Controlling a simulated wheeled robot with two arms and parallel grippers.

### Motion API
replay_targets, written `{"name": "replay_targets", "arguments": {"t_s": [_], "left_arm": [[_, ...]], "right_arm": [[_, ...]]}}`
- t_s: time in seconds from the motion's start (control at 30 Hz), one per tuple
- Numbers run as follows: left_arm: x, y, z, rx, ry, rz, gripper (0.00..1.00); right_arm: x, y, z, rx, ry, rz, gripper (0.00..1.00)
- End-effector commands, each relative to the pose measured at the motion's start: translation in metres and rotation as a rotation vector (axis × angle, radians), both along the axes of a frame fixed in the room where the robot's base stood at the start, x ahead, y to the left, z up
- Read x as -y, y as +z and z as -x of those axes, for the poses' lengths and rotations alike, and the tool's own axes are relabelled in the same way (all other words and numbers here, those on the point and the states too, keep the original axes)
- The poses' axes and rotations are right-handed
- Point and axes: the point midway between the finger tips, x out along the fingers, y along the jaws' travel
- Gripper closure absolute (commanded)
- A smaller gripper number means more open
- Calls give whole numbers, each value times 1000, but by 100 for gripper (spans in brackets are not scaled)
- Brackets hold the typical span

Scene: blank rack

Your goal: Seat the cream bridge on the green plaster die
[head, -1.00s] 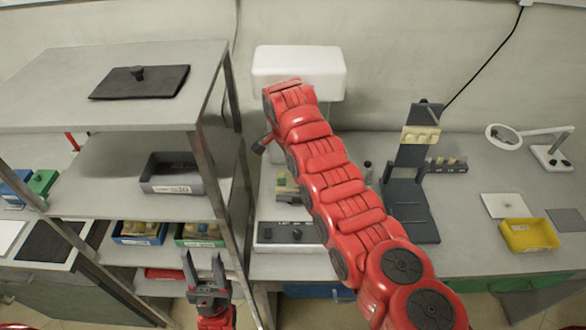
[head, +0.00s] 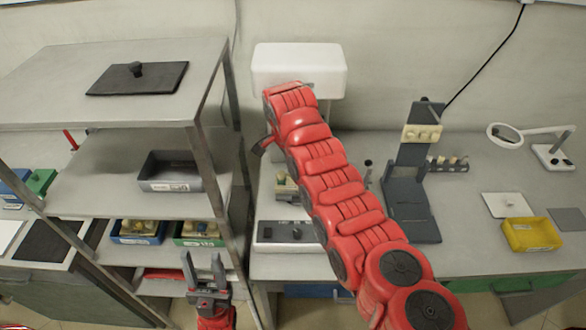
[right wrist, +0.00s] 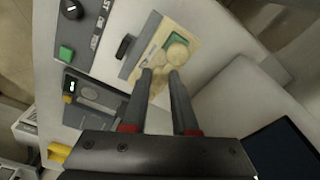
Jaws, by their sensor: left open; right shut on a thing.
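In the right wrist view my right gripper (right wrist: 160,72) is shut on a small cream piece, which looks like the cream bridge (right wrist: 158,65). Its fingertips are right at a cream plaster block (right wrist: 185,33) with a green part, the green plaster die (right wrist: 175,41). Whether the bridge touches the die I cannot tell. In the head view the block (head: 285,188) shows in part on the white machine, left of my right arm, which hides the right fingers. My left gripper (head: 203,258) is open and empty in front of the shelf rack.
The white machine (head: 298,65) has a control panel (head: 290,232) at its front. A grey shelf rack (head: 120,115) with trays stands at left. A dark stand (head: 408,180) with a cream piece, a yellow tray (head: 532,235) and a magnifier lamp (head: 505,136) are at right.

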Motion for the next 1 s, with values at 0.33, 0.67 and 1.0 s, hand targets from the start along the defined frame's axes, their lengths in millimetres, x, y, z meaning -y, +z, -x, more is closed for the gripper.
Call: {"name": "replay_targets", "arguments": {"t_s": [0.33, 0.67, 1.0], "left_arm": [[0, -5, 0, 0, 0, 0, 50], [0, -6, 0, 0, 0, 0, 50], [0, -7, 0, 0, 0, 0, 50]], "right_arm": [[0, -9, 0, 0, 0, 0, 100], [0, -12, 0, 0, 0, 0, 39], [0, -10, 0, 1, 0, 0, 38]]}}
